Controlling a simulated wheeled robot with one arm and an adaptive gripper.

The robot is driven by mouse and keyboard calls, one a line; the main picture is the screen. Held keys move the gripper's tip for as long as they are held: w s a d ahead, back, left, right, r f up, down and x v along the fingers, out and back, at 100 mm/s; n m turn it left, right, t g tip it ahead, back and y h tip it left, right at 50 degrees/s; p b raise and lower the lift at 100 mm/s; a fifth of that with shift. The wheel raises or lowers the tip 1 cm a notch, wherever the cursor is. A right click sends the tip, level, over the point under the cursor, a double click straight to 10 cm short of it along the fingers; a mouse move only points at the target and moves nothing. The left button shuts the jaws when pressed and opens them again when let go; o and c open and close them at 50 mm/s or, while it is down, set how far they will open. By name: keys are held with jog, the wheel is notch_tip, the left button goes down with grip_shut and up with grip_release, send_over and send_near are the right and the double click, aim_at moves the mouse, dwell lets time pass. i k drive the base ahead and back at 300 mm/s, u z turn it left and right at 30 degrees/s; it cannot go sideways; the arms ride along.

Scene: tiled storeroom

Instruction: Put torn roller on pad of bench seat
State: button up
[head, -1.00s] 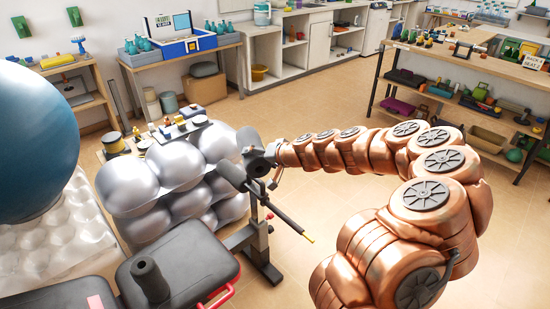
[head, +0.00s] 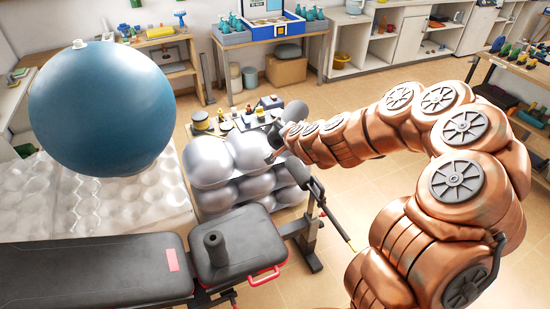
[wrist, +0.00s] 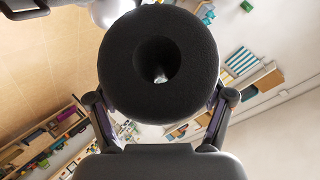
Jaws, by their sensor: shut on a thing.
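My gripper (wrist: 160,112) is shut on a black foam roller (wrist: 119,75). The wrist view shows its round end and central hole, with a finger on each side. I cannot make out a tear. In the head view my gripper (head: 280,143) is beyond the bench, above the silver balls, and the roller is hard to separate from the dark parts there. The bench has a black seat pad (head: 250,235) at its right end. A dark cylinder (head: 215,249) stands upright on this pad. My gripper is well away from the pad.
A big blue ball (head: 100,110) rests on a white bumpy mat (head: 40,215) at left. Silver balls (head: 215,160) stand close behind the bench. A red handle (head: 262,276) edges the seat. Tables and shelves line the back.

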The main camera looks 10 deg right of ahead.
aim_at(242, 238)
jog(key=u, duration=3.8)
jog(key=k, duration=1.05)
jog(key=z, duration=1.05)
